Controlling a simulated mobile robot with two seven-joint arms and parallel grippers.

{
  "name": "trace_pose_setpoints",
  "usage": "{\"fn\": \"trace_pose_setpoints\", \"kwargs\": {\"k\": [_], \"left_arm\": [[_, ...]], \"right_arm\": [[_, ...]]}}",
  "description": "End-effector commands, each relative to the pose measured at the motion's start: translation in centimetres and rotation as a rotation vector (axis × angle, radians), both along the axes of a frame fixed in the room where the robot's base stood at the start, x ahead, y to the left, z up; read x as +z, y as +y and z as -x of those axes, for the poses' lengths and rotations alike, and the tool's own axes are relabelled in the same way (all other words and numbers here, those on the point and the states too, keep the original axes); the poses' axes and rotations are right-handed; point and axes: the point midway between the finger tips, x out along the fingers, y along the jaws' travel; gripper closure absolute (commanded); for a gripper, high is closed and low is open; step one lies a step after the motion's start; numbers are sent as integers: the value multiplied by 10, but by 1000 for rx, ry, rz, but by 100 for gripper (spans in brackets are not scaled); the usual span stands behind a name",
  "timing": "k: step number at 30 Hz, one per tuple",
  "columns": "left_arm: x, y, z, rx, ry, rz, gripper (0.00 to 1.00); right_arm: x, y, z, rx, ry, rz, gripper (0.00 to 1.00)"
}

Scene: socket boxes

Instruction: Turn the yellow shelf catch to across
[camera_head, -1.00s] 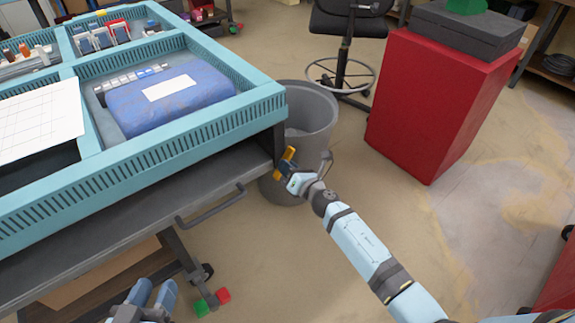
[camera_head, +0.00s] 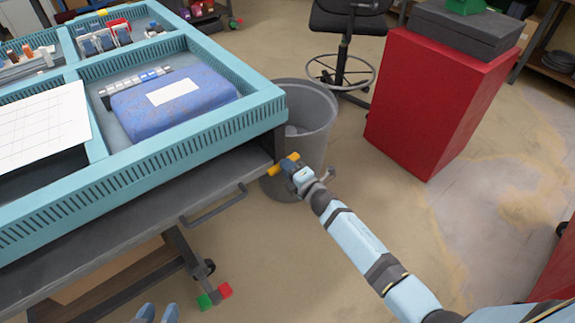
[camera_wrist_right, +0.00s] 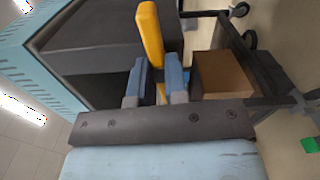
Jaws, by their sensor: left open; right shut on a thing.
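The yellow shelf catch (camera_head: 275,168) is a short bar at the right end of the grey shelf (camera_head: 120,207), just below the bench's near right corner. In the head view it lies close to level, its right end slightly higher. My right gripper (camera_head: 290,168) is shut on the yellow catch. In the right wrist view, the catch (camera_wrist_right: 150,35) rises between and beyond the two blue fingers of my right gripper (camera_wrist_right: 156,78); its lower part is partly hidden by them. My left gripper (camera_head: 158,314) is open and empty at the bottom edge, mostly out of frame.
A grey bin (camera_head: 310,110) stands right behind the catch. A blue package (camera_head: 205,102) lies in the bench's teal tray (camera_head: 190,128). A red cabinet (camera_head: 430,110) stands to the right. Bare floor surrounds my right arm.

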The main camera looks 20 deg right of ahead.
Motion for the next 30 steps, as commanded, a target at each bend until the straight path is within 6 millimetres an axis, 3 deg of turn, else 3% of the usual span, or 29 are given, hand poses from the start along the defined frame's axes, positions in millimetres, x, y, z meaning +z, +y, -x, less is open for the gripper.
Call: {"fn": "trace_pose_setpoints", "kwargs": {"k": [9, 24, 25, 28, 30], "left_arm": [[3, 1, -3, -2, -4, -9, 57], [4, 0, -3, -4, -7, -10, 57], [4, 0, -3, -4, -8, -9, 57], [5, 0, -3, -4, -8, -9, 57], [5, 0, -3, -4, -8, -9, 57]], "right_arm": [[0, 0, 0, 0, 37, -99, 100], [-1, 0, 0, 0, 44, -118, 100], [-1, 0, 0, 0, 44, -118, 84], [-1, 0, 0, 0, 44, -117, 61], [-1, 0, 0, 0, 44, -117, 61]]}}
